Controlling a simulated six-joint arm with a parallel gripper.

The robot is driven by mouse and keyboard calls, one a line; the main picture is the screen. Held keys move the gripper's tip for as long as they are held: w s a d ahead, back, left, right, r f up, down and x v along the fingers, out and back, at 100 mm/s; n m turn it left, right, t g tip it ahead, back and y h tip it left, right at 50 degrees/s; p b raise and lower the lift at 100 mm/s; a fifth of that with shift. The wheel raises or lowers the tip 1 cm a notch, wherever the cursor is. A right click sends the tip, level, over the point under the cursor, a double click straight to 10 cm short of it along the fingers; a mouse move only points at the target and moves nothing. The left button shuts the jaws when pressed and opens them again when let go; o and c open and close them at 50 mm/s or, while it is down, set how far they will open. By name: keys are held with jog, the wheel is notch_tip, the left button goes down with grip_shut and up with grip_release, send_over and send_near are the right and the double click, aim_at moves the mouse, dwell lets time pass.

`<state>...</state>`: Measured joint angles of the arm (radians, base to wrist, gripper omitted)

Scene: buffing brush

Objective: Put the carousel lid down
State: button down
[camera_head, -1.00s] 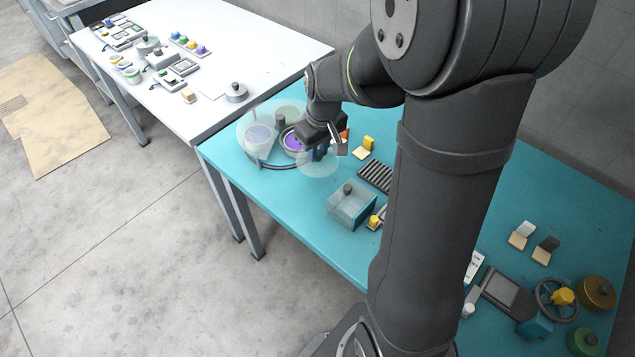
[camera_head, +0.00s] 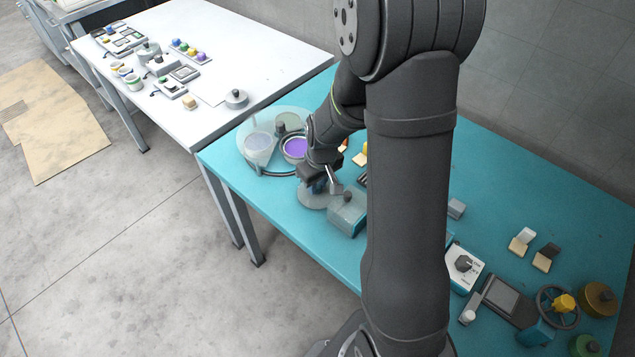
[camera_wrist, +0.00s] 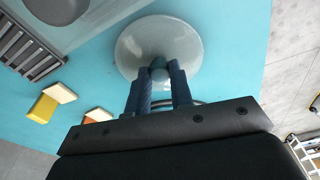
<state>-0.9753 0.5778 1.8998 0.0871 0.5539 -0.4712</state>
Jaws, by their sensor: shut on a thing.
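The carousel lid (camera_head: 309,198) is a round, translucent grey disc with a knob, low over the teal table just left of a clear-lidded box. In the wrist view the lid (camera_wrist: 132,48) is below and ahead of my fingers. My gripper (camera_head: 321,188) is shut on the lid's knob; its two blue fingers show in the wrist view (camera_wrist: 158,76). I cannot tell whether the lid touches the table. The carousel (camera_head: 262,168) stands behind and left, with several cups; one open cup (camera_head: 294,148) shows purple inside.
The clear-lidded teal box (camera_head: 345,219) is close to the lid's right side. A slatted rack (camera_wrist: 25,47) and yellow-and-cream blocks (camera_wrist: 43,108) lie nearby. Bare table lies at the front left edge. A white table (camera_head: 215,60) with many small items stands behind.

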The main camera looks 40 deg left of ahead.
aim_at(321, 196)
jog(key=c, duration=1.3)
grip_release()
jog(key=shift+f, duration=0.15)
jog(key=r, duration=0.4)
jog(key=d+r, duration=0.1)
jog(key=r, duration=0.7)
jog(key=shift+s+d+r, duration=0.15)
jog(key=shift+d, duration=0.05)
jog(key=f, duration=0.4)
jog(key=a+f, duration=0.1)
jog(key=f, duration=0.7)
jog(key=shift+a+f, duration=0.15)
jog(key=shift+a, duration=0.05)
jog(key=shift+r, duration=0.3)
